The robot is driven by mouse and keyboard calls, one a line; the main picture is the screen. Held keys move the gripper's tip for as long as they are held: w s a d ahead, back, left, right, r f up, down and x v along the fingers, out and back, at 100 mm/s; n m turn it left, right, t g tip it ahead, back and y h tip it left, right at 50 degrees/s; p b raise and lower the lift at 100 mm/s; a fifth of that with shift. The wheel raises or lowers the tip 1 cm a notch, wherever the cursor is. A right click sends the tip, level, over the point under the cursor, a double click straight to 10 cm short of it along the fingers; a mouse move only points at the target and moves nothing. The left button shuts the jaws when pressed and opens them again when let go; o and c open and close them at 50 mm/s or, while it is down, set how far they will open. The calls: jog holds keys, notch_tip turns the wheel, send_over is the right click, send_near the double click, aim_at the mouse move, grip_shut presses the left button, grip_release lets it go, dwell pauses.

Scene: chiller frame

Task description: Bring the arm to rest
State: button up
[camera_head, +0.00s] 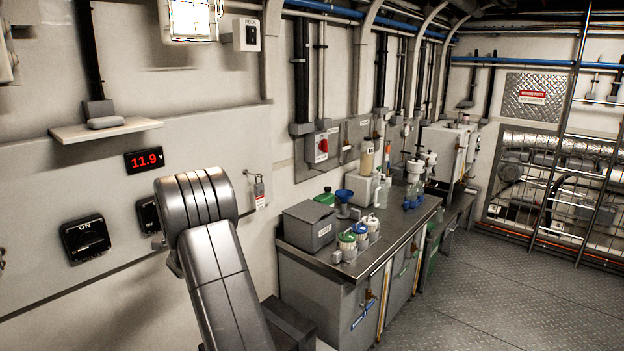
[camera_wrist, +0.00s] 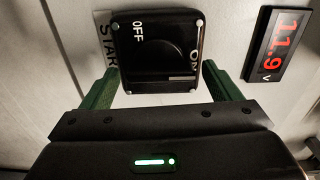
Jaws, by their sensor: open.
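In the wrist view, my gripper (camera_wrist: 160,72) is open, with its green fingers apart on either side and nothing held between them. A black rotary switch (camera_wrist: 155,50) marked OFF and ON is on the wall ahead, seen between and beyond the fingertips. I cannot tell whether the fingers touch it. In the head view, my arm (camera_head: 215,265) is raised and bent in front of the left wall; the gripper is not visible there.
A red 11.9 V display (camera_head: 144,160) and a black ON switch (camera_head: 86,238) are on the left wall. A metal workbench (camera_head: 345,268) with a grey box (camera_head: 309,226) and several bottles stands right of my arm. The floor (camera_head: 500,295) at right is clear.

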jog(key=n+b, duration=0.2)
jog(key=n, duration=0.3)
jog(key=n+b, duration=0.3)
jog(key=n, duration=0.3)
jog(key=n+b, duration=0.2)
jog(key=n, duration=0.4)
jog(key=shift+s+a+r+b, duration=0.1)
jog(key=shift+s+r+b, duration=0.1)
jog(key=shift+s+b, duration=0.15)
jog(key=shift+r, duration=0.15)
